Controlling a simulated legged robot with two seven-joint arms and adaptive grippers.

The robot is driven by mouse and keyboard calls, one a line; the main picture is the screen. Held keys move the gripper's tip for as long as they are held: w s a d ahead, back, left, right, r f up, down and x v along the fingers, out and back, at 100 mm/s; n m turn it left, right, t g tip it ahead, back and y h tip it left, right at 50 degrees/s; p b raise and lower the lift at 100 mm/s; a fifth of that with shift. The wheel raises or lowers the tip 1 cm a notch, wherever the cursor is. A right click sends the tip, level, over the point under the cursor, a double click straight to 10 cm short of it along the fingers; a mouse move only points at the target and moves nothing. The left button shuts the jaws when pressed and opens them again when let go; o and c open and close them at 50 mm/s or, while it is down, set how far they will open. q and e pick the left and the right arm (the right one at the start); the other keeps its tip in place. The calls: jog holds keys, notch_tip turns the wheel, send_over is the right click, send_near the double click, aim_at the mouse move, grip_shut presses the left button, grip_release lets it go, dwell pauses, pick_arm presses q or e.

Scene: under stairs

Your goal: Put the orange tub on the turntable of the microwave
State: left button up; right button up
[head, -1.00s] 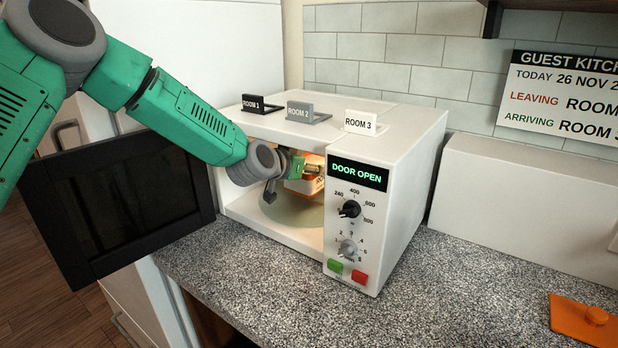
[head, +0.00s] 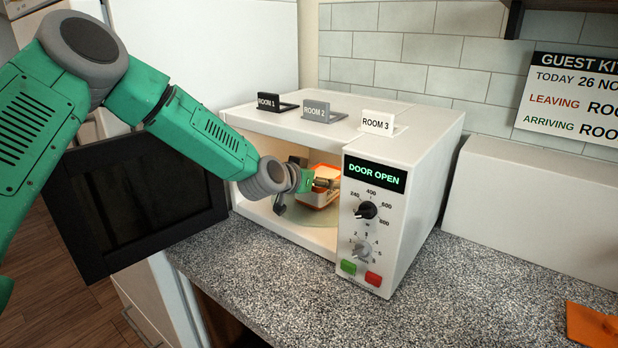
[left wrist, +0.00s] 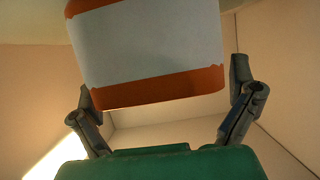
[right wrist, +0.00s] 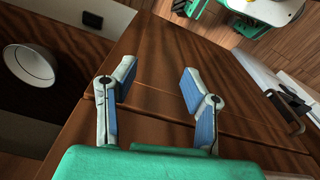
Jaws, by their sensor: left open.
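The orange tub (head: 322,172) has a pale label band and is inside the open microwave (head: 412,150). It appears upright on the turntable (head: 318,222), though its base is partly hidden. My left gripper (head: 305,188) reaches through the doorway at the tub's left side. In the left wrist view the tub (left wrist: 150,48) lies ahead between the spread fingers, with visible gaps at both sides. The left gripper is open. My right gripper shows only in the right wrist view (right wrist: 158,76), open and empty above a brown wooden surface.
The open black door (head: 140,205) hangs left of the microwave, below my left arm. Room signs stand on top. The control panel (head: 372,215) reads DOOR OPEN. The speckled counter (head: 440,290) is clear in front; an orange object (head: 592,325) lies at the right.

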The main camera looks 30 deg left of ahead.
pick_arm(q)
jog(key=v, duration=1.1)
jog(key=shift+a, duration=0.35)
jog(key=shift+s+d+r, duration=0.1)
